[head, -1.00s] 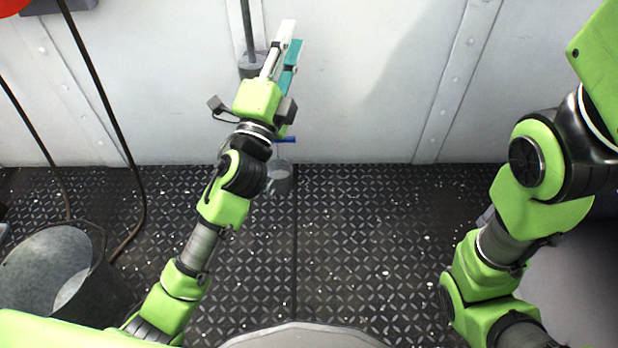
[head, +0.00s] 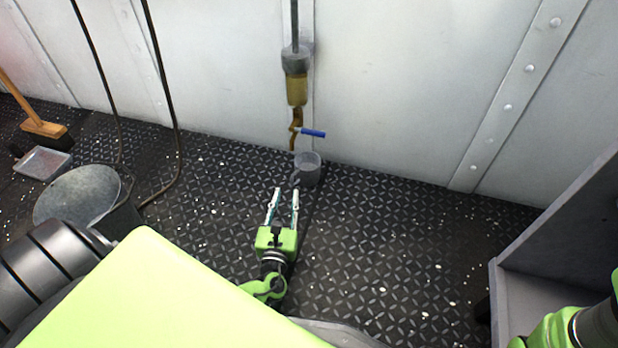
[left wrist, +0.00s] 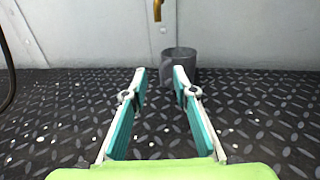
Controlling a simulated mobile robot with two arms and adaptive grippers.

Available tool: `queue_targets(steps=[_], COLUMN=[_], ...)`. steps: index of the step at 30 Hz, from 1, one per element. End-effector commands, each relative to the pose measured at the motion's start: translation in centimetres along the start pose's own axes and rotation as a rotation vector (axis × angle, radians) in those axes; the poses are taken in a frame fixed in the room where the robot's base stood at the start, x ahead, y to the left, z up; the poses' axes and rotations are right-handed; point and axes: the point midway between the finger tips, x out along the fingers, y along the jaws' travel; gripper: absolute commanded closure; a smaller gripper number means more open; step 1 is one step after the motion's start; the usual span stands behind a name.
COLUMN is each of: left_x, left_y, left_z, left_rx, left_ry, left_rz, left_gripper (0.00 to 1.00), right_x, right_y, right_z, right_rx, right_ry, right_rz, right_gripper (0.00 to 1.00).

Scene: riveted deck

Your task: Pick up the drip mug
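The drip mug (head: 309,172) is grey and stands upright on the deck near the wall, below a brass tap (head: 296,118) with a blue lever. Its handle is on its left side, toward me. My left gripper (head: 286,193) is open and empty, low over the deck, short of the mug and a little to its left. In the left wrist view the mug (left wrist: 184,58) is beyond the open fingers, right of the middle, its lower part partly hidden by the right finger. My right gripper is not in view; only part of my right arm shows at bottom right.
A metal bucket (head: 78,195), a dustpan (head: 42,163) and a broom (head: 42,127) are at the left. Dark hoses (head: 158,60) hang down the wall (head: 410,90). A grey open-fronted unit (head: 555,235) stands at the right. The deck around the mug is clear.

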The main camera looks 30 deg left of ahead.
Motion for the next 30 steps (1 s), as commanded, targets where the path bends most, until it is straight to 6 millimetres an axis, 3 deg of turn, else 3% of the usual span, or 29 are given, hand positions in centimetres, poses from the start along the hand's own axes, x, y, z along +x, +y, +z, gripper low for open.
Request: queue_targets(steps=[1,8,24,30], left_x=[0.0,0.1,7.0,7.6], left_y=[0.0,-0.1,0.0,-0.1], left_z=[-1.6,-5.2,-4.7,-4.4], left_rx=[0.000,-0.002,-0.003,-0.004], left_ry=[0.001,-0.001,-0.002,0.000], left_rz=[0.000,0.000,0.001,0.000], left_gripper=[0.74,0.74,0.74,0.74], right_x=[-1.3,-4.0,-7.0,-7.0], right_y=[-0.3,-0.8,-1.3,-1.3], right_z=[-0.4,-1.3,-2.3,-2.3], right_rx=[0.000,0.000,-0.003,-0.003], right_ry=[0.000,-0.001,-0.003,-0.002], right_rz=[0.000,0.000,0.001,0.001], right_gripper=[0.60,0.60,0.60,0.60])
